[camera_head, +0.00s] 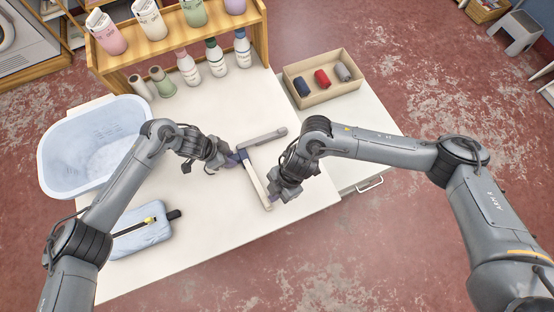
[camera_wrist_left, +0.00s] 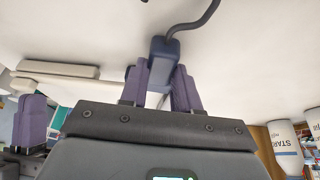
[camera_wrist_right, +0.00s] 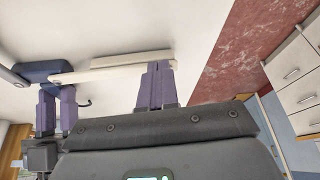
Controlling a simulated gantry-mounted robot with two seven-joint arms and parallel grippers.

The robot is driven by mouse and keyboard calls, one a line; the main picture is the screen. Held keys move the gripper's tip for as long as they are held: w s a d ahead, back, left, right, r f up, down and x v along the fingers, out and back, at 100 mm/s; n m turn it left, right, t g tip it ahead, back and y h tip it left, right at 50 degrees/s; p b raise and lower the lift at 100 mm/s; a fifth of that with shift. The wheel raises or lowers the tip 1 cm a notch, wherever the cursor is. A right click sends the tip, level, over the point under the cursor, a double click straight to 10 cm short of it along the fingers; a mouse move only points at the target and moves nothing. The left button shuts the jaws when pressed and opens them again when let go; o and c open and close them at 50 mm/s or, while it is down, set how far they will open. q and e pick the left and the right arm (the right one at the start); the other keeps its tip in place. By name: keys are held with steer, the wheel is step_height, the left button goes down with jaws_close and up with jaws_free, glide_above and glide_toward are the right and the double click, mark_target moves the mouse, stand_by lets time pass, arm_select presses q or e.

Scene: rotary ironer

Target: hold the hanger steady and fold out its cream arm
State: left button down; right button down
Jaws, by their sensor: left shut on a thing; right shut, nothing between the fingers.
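The hanger lies over the white table with a navy hub (camera_wrist_left: 163,62), a dark hook (camera_wrist_left: 200,20), a grey arm (camera_head: 265,137) and a cream arm (camera_head: 256,183). The grey arm points right and slightly away; the cream arm points toward the table's front edge. My left gripper (camera_head: 233,160) is shut on the navy hub, its purple fingers (camera_wrist_left: 168,88) either side. My right gripper (camera_head: 271,199) is shut and empty at the cream arm's free end. In the right wrist view its fingers (camera_wrist_right: 157,88) are together beside the cream arm (camera_wrist_right: 125,66); contact is unclear.
A pale blue tub (camera_head: 72,175) stands at left, a blue pouch (camera_head: 140,232) at front left. A wooden shelf (camera_head: 160,42) with bottles stands at the back. A wooden box (camera_head: 318,94) holds rolls. The table front between pouch and right gripper is clear.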

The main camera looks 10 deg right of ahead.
steer(key=shift+w+d, duration=0.25)
steer(key=shift+d, duration=0.3)
steer(key=d, duration=0.2)
steer(key=d+r, duration=0.1)
steer(key=shift+w+d, duration=0.15)
steer(key=shift+w, duration=0.25)
steer(key=s+v, duration=0.1)
steer(key=v, duration=0.7)
steer(key=shift+w+d+r, duration=0.2)
steer(key=shift+w+r, duration=0.15)
arm_select(q)
steer(key=c, duration=0.7)
jaws_free()
steer(key=shift+c, duration=0.2)
steer(key=shift+r, duration=0.1)
